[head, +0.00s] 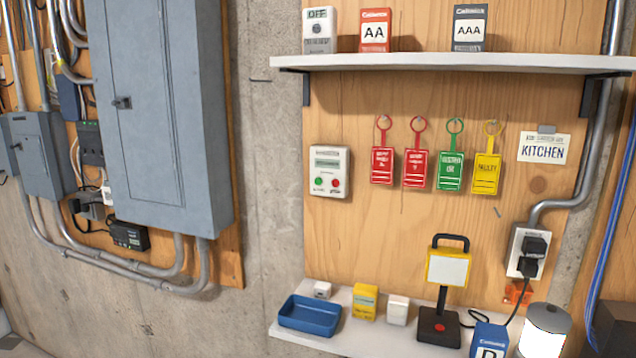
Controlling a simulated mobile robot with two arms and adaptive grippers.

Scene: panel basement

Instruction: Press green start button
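The green start button (320,182) is a small round button at the lower left of a pale wall-mounted control box (330,171). A red button (335,183) sits just right of it. The box has a small display above the buttons and is fixed to the plywood panel, left of the hanging tags. The lettering on the box is too small to read. Nothing covers the green button. Neither of my grippers shows in the head view.
A white shelf (455,62) juts out above the box. A lower shelf (365,335) holds a blue tray (309,315), small boxes and a yellow work light (447,268). Several tags hang right of the box. A grey electrical panel (160,110) stands left. Space before the box looks clear.

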